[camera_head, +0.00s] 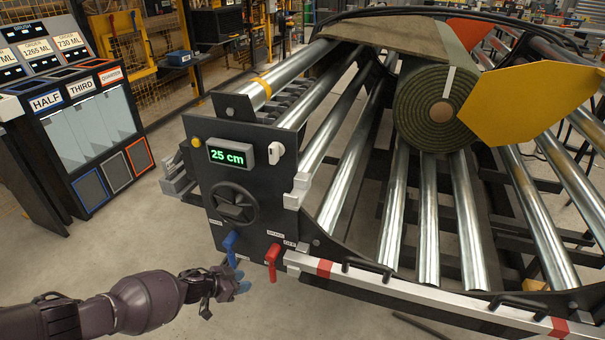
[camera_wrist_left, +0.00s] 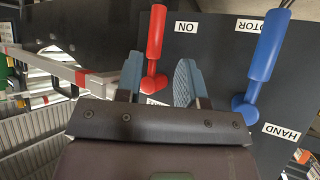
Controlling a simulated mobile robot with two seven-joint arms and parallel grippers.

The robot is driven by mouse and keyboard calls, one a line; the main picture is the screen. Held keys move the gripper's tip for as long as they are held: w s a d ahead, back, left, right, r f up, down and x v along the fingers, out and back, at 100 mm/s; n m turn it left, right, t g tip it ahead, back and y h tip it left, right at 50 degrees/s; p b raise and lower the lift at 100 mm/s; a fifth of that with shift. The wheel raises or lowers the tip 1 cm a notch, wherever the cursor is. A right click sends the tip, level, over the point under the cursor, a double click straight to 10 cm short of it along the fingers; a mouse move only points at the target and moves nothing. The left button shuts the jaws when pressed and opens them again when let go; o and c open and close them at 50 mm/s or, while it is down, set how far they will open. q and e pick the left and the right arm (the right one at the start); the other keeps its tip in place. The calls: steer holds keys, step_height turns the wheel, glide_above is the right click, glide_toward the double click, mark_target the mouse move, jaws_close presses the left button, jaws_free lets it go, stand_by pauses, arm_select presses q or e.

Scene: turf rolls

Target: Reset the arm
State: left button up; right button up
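My left gripper (camera_head: 226,286) is in front of the dark control panel, below the blue lever (camera_head: 230,248) and left of the red lever (camera_head: 271,261). In the left wrist view my left gripper (camera_wrist_left: 160,78) has its two grey-blue fingers apart. The red lever (camera_wrist_left: 155,45) shows between or just beyond them, and the blue lever (camera_wrist_left: 266,55) stands to the right. The fingers hold nothing that I can see; whether they touch the red lever is unclear. My right gripper is in neither view.
The roller machine's panel has a display (camera_head: 229,156) reading 25 cm and a handwheel (camera_head: 235,203). A turf roll (camera_head: 437,107) lies on the steel rollers beside a yellow plate (camera_head: 530,100). A HALF/THIRD/QUARTER cabinet (camera_head: 88,130) stands left. Floor between is clear.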

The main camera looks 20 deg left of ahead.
arm_select(q)
steer(key=s+d+r+n+t+y, duration=0.1)
steer(key=s+d+n+y, duration=0.35)
steer(key=s+d, duration=0.75)
steer(key=s+a+r+n+g+y, duration=0.1)
steer(key=s+a+r+g, duration=0.15)
steer(key=s+r, duration=0.45)
steer(key=s+a+r+n+g+y, duration=0.1)
steer(key=s+r+g, duration=0.25)
steer(key=s, duration=0.75)
steer(key=s+a+r+g+y, duration=0.1)
steer(key=s+r+g, duration=0.1)
steer(key=s+r, duration=0.6)
steer(key=w+f+t+h+p, duration=0.1)
steer(key=w+f+t+p, duration=0.2)
steer(key=w+f+t, duration=0.3)
steer(key=w+t, duration=0.2)
steer(key=t, duration=0.1)
steer(key=shift+w+m, duration=0.1)
steer(key=shift+m, duration=0.15)
